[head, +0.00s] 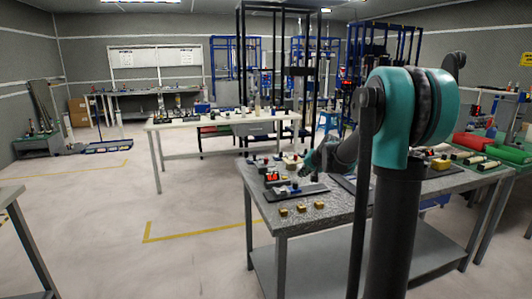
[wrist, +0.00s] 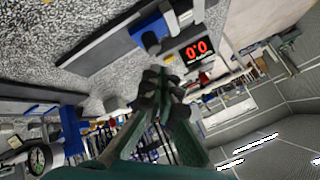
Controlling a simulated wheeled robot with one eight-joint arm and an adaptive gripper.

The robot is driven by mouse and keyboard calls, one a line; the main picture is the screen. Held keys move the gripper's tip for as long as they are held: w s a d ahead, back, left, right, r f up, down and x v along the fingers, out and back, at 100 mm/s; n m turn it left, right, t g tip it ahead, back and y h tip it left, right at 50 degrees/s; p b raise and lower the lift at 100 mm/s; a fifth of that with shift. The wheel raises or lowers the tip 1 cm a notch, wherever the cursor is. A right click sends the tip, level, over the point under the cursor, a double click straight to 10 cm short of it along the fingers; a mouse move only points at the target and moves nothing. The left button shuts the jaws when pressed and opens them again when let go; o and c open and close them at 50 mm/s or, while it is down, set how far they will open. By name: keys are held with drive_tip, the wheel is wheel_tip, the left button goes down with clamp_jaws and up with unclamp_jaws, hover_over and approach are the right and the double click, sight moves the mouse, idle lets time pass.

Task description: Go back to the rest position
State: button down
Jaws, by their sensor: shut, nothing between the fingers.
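My gripper (wrist: 160,92) shows in the wrist view with its dark fingertips together and nothing between them. In the head view my teal and black arm stands at the right and reaches left over the grey metal table (head: 262,206). My gripper (head: 310,163) is small there, above the table's far part and partly hard to make out. A device with a red display (wrist: 197,49) and a blue block (wrist: 150,32) lie beyond the fingertips in the wrist view, apart from them.
Several small yellow blocks (head: 284,212) stand near the table's front edge. A white workbench (head: 165,124) with small items stands behind. Dark metal racks (head: 275,70) rise at the back. The pale floor (head: 90,220) at the left is mostly clear, with yellow line markings (head: 190,233).

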drive_tip(key=s+d+f+n+g+h, duration=0.1)
drive_tip(key=s+f, duration=0.4)
drive_tip(key=s, duration=0.8)
drive_tip(key=s+d+f+n+g+h, duration=0.1)
drive_tip(key=s+f, duration=0.4)
drive_tip(key=s, duration=0.9)
drive_tip(key=s+d+f+n+g+h, duration=0.1)
drive_tip(key=s+f, duration=0.5)
drive_tip(key=s, duration=0.8)
drive_tip(key=shift+d+n+g+h, duration=0.35)
drive_tip(key=shift+n+g+h, duration=0.05)
drive_tip(key=shift+n+g, duration=0.2)
